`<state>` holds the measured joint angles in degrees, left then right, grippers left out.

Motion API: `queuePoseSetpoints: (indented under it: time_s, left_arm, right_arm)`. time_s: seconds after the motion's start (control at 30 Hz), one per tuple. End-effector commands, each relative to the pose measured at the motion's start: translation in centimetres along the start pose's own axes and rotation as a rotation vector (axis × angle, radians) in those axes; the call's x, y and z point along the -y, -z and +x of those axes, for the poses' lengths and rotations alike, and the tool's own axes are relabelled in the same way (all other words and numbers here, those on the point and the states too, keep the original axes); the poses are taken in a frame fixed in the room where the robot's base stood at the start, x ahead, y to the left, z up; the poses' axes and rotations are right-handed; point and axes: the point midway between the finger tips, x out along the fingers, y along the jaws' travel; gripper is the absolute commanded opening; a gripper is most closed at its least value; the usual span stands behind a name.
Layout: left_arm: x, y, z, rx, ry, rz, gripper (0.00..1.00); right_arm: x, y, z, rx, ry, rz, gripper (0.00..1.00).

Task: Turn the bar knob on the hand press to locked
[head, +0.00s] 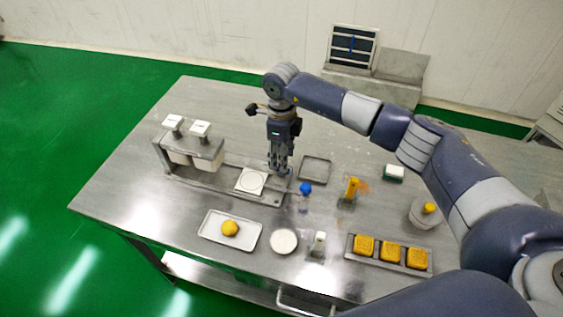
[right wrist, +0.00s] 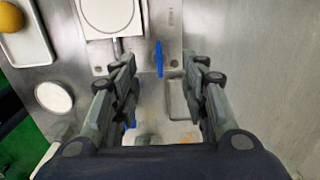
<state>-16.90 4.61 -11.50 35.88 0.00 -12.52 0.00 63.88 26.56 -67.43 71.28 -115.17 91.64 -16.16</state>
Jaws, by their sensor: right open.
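A narrow blue bar knob (right wrist: 159,58) shows in the right wrist view on the end of the grey steel base (right wrist: 172,20). It runs nearly straight up and down in that picture. In the head view the knob is mostly hidden by my gripper. My right gripper (head: 279,171) points down over the right end of this base (head: 208,183). It is open, and in the right wrist view its two fingers (right wrist: 160,70) stand on either side of the knob, with a gap to each side. Whether the fingertips reach its height I cannot tell. My left gripper is not in view.
A white square plate with a round disc (head: 251,181) lies left of my gripper. A blue-capped bottle (head: 305,189) stands close at right, near a shallow grey tray (head: 315,170). A yellow-topped tool (head: 352,188) is farther right. A tray with a yellow ball (head: 230,228) lies in front.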

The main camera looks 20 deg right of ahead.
Motion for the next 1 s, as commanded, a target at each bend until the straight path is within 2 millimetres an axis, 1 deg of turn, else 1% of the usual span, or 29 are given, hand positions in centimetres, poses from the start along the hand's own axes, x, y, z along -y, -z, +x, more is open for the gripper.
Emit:
queuePoseSetpoints:
  time_s: [0.03, 0.1, 0.2, 0.3, 0.43, 0.63, 0.67, 0.7, 0.77, 0.8, 0.83, 1.0]
  left_arm:
    - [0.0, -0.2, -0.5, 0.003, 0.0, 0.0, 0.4]
    - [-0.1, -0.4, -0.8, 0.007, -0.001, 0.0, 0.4]
    - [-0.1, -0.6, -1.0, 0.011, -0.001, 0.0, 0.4]
    - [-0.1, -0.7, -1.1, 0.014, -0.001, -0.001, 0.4]
    - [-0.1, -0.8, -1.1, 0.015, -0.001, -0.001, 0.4]
    - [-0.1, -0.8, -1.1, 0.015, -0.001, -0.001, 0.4]
    - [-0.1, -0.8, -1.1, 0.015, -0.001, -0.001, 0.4]
    - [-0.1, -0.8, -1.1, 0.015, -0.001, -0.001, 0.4]
    - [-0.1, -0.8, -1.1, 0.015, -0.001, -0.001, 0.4]
    - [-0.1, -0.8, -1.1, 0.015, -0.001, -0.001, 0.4]
    - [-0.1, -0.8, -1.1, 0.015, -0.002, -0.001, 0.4]
    - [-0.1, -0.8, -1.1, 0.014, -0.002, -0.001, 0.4]
  right_arm:
    - [-0.1, 0.0, 0.8, -0.002, -0.003, 0.0, 0.41]
    - [-0.2, 0.0, 1.9, -0.002, -0.003, -0.001, 0.41]
    - [-0.1, 0.0, 3.2, 0.0, -0.002, 0.0, 0.41]
    - [-0.1, 0.0, 4.0, 0.0, -0.001, -0.001, 0.41]
    - [0.0, -0.1, 4.4, 0.001, 0.001, -0.002, 0.41]
    - [0.0, -0.1, 4.4, 0.001, 0.001, -0.002, 0.41]
    - [0.0, -0.1, 4.4, 0.001, 0.001, -0.002, 0.36]
    - [0.0, -0.1, 4.4, 0.001, 0.001, -0.001, 0.27]
    - [0.0, -0.1, 4.4, 0.001, 0.001, -0.001, 0.14]
    - [0.0, 0.0, 4.4, 0.001, 0.001, -0.001, 0.05]
    - [0.0, 0.0, 4.4, 0.001, 0.001, -0.001, 0.0]
    - [0.0, 0.0, 4.4, 0.001, 0.001, 0.0, 0.0]
